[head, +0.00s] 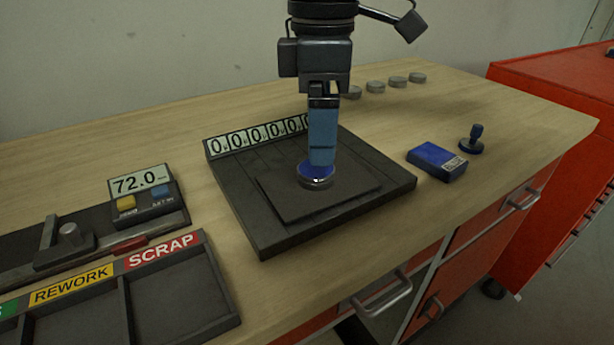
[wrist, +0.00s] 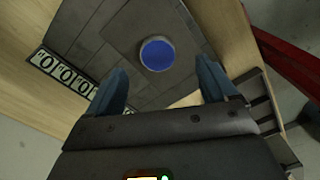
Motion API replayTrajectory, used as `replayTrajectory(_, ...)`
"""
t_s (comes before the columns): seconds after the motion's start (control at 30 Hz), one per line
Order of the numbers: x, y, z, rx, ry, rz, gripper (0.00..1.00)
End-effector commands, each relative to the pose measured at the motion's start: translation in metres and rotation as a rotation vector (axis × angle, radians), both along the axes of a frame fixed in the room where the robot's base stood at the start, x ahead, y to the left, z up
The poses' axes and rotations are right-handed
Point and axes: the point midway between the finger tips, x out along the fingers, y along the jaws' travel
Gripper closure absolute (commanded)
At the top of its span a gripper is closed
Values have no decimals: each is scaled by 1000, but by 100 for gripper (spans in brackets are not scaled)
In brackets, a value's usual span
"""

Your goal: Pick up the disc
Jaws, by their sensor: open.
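A round disc (head: 316,181) with a bright blue top and a grey side lies on the raised dark plate (head: 350,192) of the black device with the number display. The disc also shows in the wrist view (wrist: 157,53), ahead of and between the two fingers. My gripper (head: 321,162) points down over the disc, its blue fingertips at or just above the disc's top. In the wrist view my gripper (wrist: 163,75) is open, with a finger on either side and nothing between them. In the head view the near finger hides part of the disc; contact cannot be told.
Several grey discs (head: 397,81) stand in a row at the back. A blue pad (head: 437,161) and a dark stamp (head: 473,139) are on the right. A gauge reading 72.0 (head: 143,194) and a tray labelled REWORK and SCRAP (head: 165,290) are on the left.

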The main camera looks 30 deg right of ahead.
Motion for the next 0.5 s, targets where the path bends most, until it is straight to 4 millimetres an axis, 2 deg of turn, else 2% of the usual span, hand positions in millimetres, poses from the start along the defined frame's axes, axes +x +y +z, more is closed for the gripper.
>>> replayTrajectory(0.3,5,2,-41,-2,0,3,14)
replayTrajectory(0.5,5,2,-55,-1,-2,4,14)
